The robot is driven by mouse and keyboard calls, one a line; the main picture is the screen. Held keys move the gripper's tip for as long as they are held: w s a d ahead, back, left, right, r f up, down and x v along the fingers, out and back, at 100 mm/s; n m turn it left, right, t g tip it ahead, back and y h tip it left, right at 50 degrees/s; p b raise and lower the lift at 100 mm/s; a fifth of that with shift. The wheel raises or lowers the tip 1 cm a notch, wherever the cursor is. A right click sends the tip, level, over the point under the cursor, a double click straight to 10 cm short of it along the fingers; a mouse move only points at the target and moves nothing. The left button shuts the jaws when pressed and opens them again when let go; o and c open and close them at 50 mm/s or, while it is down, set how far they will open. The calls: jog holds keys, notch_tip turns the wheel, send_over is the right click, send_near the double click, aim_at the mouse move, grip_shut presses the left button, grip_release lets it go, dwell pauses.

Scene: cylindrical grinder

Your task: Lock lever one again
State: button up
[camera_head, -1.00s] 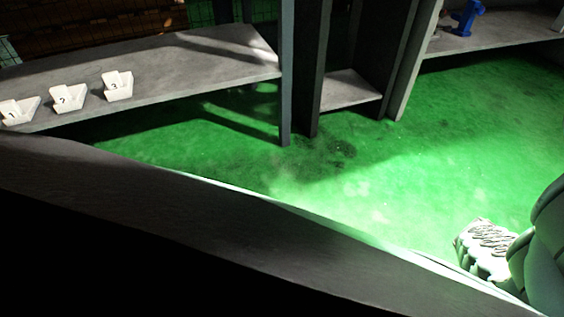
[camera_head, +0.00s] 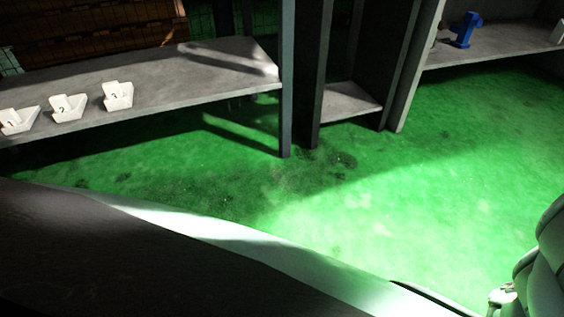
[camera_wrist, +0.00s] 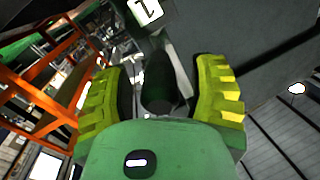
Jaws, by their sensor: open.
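In the wrist view my gripper (camera_wrist: 163,74) is open, with a yellow ribbed finger on each side. A dark, rounded lever handle (camera_wrist: 159,82) stands between the two fingers. Gaps show on both sides of it, so the fingers look apart from it. A white label (camera_wrist: 147,10) with a black number, apparently a 1 seen tilted, sits just beyond the handle. The lever's base is in dark shadow, and I cannot tell its lock position. The lever does not show in the head view.
White bins marked 1 (camera_head: 17,122), 2 (camera_head: 67,109) and 3 (camera_head: 117,97) stand on a grey shelf (camera_head: 200,78). A blue object (camera_head: 467,30) is on another shelf at upper right. The green floor (camera_head: 400,190) is open. Orange framework (camera_wrist: 40,85) is left in the wrist view.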

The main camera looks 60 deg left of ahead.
jog(key=shift+c, duration=0.2)
grip_shut()
